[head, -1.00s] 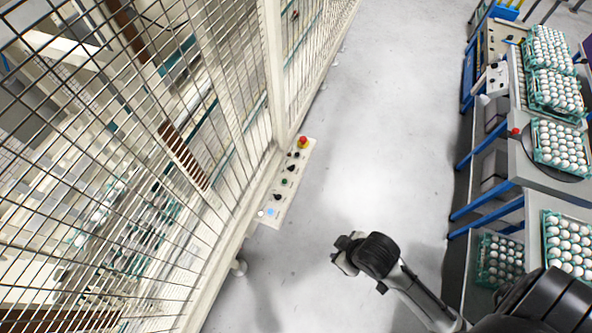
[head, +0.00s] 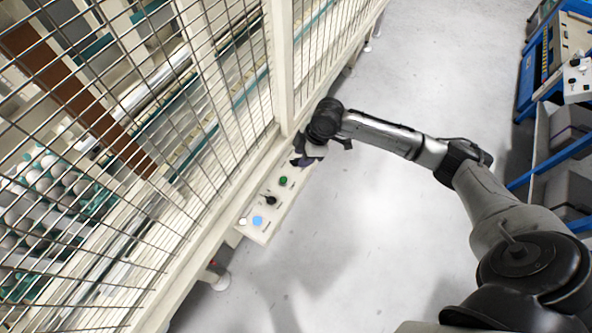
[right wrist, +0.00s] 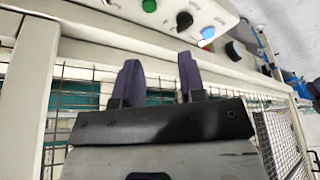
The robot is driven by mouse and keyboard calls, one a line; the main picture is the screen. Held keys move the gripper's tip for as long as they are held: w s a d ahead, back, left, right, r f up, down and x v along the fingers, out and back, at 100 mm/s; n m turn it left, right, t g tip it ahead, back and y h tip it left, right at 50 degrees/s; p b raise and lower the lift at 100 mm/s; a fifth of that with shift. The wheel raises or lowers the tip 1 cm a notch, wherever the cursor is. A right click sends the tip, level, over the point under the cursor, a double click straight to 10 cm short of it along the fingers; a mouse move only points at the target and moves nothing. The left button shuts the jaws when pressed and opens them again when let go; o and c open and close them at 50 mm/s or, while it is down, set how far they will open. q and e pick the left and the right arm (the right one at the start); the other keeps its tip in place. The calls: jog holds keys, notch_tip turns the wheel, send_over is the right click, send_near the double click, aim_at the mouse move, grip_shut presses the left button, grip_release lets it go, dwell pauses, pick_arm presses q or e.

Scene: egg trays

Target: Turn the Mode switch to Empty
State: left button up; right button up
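A cream control panel (head: 256,232) is mounted along the foot of the mesh fence. It carries a black rotary switch (head: 270,200), a green button (head: 283,181), a blue button (head: 257,221) and a white button (head: 243,221). The black switch also shows in the right wrist view (right wrist: 184,20), beyond the fingers. The labels are too small to read, so I cannot tell which control is Mode. My right gripper (head: 304,159) is over the panel's far part and hides the controls there. Its dark fingers (right wrist: 160,76) are apart and empty. My left gripper is out of view.
The mesh fence (head: 281,70) with its cream posts stands left of and behind the panel. Grey floor (head: 340,260) is open on the right. A blue-framed bench (head: 535,85) with a white control box (head: 578,80) stands at the far right.

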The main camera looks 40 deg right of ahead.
jog(key=b, duration=0.6)
send_near(296, 159)
jog(key=s+v, duration=0.1)
jog(key=v, duration=0.3)
jog(key=shift+t, duration=0.3)
jog(key=b+x, duration=0.4)
jog(key=x, duration=0.9)
jog(key=shift+w+a+f, duration=0.1)
jog(key=shift+w+f, duration=0.1)
jog(key=shift+w, duration=0.05)
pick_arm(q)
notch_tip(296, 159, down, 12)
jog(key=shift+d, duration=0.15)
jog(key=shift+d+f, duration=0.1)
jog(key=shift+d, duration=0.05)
pick_arm(e)
jog(key=shift+c, duration=0.5)
jog(key=shift+c, duration=0.7)
grip_shut()
